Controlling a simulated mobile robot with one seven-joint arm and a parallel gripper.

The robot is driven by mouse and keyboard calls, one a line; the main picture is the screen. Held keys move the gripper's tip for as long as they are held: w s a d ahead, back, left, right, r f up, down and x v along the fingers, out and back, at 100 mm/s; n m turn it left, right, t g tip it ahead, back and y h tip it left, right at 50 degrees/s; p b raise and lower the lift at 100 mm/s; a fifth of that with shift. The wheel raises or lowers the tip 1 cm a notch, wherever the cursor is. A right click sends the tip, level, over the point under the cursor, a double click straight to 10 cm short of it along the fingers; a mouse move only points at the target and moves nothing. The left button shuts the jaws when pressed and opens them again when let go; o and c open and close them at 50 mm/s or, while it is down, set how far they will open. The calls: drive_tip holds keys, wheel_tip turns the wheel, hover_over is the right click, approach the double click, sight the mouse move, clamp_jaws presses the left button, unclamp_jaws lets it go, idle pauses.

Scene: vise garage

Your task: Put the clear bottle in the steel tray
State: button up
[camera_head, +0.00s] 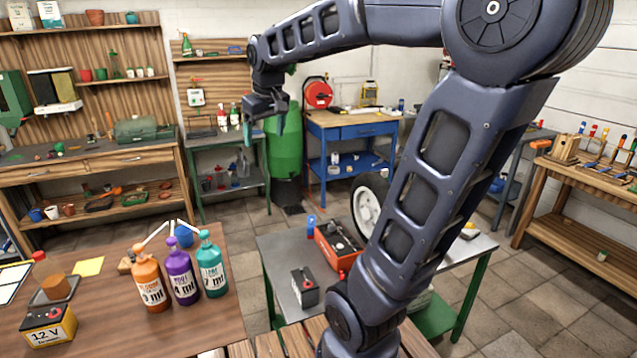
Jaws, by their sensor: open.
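My gripper (265,122) hangs at the end of my raised arm in the upper middle of the view. It is open, with its fingers apart and pointing down, and I see nothing held between them.
Orange (150,284), purple (182,278) and teal (213,268) pump bottles stand on the brown table (110,325), near a yellow-black battery (48,330). A green barrel (284,150) stands behind my gripper.

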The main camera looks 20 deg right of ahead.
drive_tip(key=s+d+f+m, duration=0.2)
drive_tip(key=s+d+f, duration=0.2)
drive_tip(key=s, duration=0.3)
drive_tip(key=s+d+f+m+t, duration=0.1)
drive_tip(key=s+d+f, duration=0.3)
drive_tip(key=s, duration=0.4)
drive_tip(key=shift+s+d+f+m+h, duration=0.2)
drive_tip(key=shift+d+f+m+h, duration=0.15)
drive_tip(key=shift+f+m, duration=0.3)
